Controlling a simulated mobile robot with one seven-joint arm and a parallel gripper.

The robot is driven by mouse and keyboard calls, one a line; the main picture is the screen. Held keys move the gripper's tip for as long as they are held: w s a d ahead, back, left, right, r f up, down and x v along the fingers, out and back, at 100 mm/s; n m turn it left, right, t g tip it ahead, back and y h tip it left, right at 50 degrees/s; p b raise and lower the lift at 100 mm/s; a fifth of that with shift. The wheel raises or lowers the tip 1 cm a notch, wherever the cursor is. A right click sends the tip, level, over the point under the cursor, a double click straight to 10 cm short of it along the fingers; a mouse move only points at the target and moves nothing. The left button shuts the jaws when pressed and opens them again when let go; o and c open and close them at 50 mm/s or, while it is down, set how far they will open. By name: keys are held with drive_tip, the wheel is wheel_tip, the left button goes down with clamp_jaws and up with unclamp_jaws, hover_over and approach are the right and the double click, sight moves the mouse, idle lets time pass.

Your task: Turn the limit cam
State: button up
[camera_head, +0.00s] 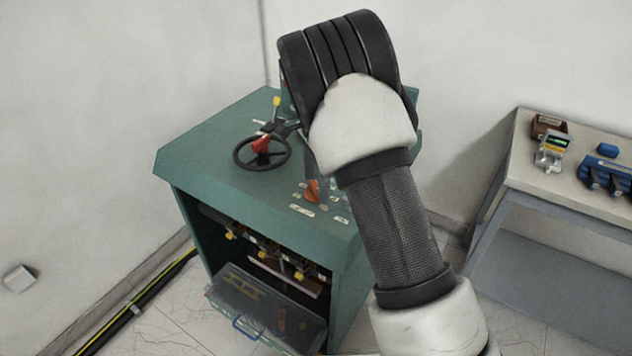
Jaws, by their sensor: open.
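A green cabinet (215,165) stands at the centre. On its top is a black handwheel (240,160) with a red part (261,144) at its hub. Behind the wheel a small yellow-tipped lever (276,103) stands up. An orange knob (312,191) sits on the front right of the top among small white labels. I cannot tell which part is the limit cam. My gripper (284,129) shows only partly, as dark pieces just right of and above the wheel's rim. It is open; contact is not clear. My arm hides the right part of the top.
The cabinet's front is open, showing yellow-tipped parts (268,248) and a lowered panel with a blue handle (246,326). A workbench (520,150) with a small meter and blue items stands right. Striped cables run along the left floor. Walls close in behind.

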drive_tip(key=shift+f, duration=0.3)
drive_tip(key=c, duration=1)
drive_tip(key=shift+c, duration=0.2)
